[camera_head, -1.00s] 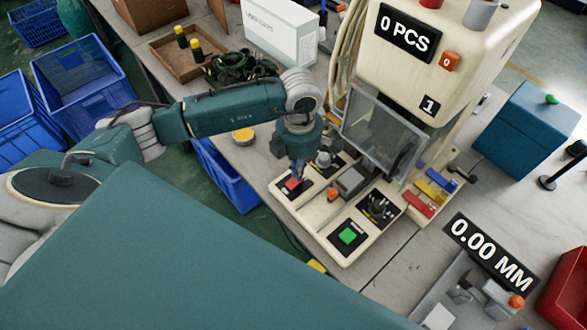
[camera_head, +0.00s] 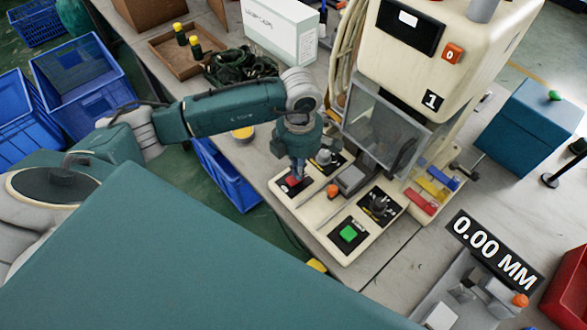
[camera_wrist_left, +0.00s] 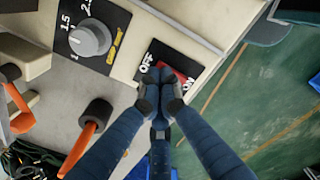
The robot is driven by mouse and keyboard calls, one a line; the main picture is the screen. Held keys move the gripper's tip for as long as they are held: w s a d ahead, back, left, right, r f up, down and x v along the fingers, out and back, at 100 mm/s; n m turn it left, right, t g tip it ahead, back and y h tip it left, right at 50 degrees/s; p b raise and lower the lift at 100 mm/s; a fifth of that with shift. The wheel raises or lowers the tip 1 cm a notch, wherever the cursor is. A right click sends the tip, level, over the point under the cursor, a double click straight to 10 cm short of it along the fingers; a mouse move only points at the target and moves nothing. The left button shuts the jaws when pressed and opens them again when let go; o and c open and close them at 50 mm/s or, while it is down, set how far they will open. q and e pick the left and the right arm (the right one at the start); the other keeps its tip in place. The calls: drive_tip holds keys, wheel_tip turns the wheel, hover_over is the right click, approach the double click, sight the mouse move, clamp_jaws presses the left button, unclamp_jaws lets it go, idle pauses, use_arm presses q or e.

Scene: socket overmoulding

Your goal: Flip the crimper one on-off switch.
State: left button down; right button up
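Crimper one (camera_head: 440,60) is the cream machine with a "1" label on the table. Its on-off switch (camera_head: 291,181) is a red rocker on a black plate at the left of its base. In the left wrist view the red rocker (camera_wrist_left: 180,76) lies between the "OFF" and "ON" marks, partly hidden by the fingertips. My left gripper (camera_wrist_left: 160,97) is shut and empty, its fingertips together at the edge of the switch plate. In the head view my left gripper (camera_head: 298,172) points down at the switch. My right gripper is not in view.
A grey dial (camera_wrist_left: 90,38) sits beside the switch, and orange-handled tools (camera_wrist_left: 85,140) lie near. A green button (camera_head: 348,233) is on the base's front. A blue crate (camera_head: 225,175) stands below the table edge. A 0.00 MM display (camera_head: 494,250) stands at right.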

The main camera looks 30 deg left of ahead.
use_arm(q)
drive_tip(key=shift+s, duration=0.15)
drive_tip(key=shift+r+p, duration=0.6)
drive_tip(key=shift+r, duration=0.25)
drive_tip(key=shift+r+p, duration=1.35)
drive_tip(key=shift+r, duration=1.25)
drive_tip(key=shift+f, duration=0.1)
